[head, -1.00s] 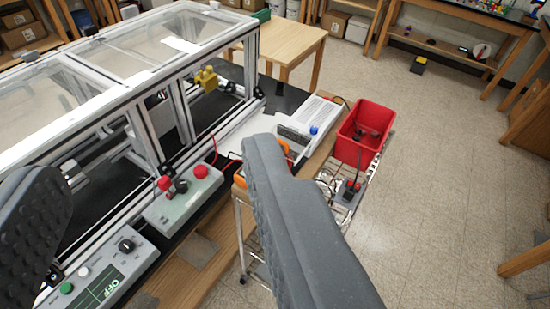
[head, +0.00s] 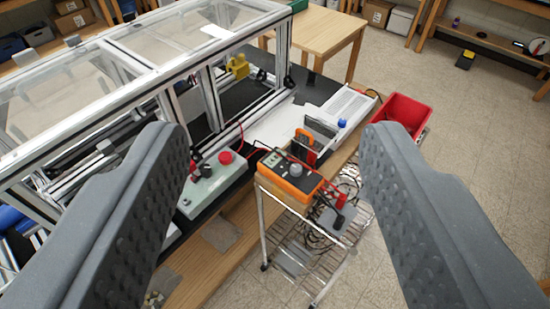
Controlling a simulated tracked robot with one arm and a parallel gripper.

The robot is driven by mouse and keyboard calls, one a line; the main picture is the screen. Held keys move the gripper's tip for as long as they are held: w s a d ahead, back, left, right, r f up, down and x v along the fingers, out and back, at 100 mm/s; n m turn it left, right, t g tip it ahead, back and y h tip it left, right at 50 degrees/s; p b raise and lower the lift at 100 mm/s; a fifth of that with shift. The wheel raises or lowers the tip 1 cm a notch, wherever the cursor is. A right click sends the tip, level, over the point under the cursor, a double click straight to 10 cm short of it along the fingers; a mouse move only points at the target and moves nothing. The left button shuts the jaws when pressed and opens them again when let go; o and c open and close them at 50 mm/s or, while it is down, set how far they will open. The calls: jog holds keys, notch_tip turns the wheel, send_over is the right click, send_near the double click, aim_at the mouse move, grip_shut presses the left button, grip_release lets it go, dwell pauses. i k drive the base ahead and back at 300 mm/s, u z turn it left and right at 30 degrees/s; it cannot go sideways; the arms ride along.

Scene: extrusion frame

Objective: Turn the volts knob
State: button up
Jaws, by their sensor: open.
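An orange instrument box (head: 290,183) with a dark top sits on a wire cart beside the bench, in the middle of the view. A round grey knob (head: 296,170) stands on its top. Labels on it are too small to read, so I cannot tell whether it is marked volts. My gripper (head: 273,135) is open and empty. Its two grey fingers stand wide apart at left and right, with the orange box seen between them. Nothing touches the knob.
An aluminium-framed enclosure (head: 150,50) stands on the bench at left. Red and black leads run near the orange box. A red bin (head: 403,110) is behind the right finger.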

aim_at(341, 124)
jog(key=u, duration=0.3)
jog(key=i, duration=1.25)
jog(key=z, duration=0.5)
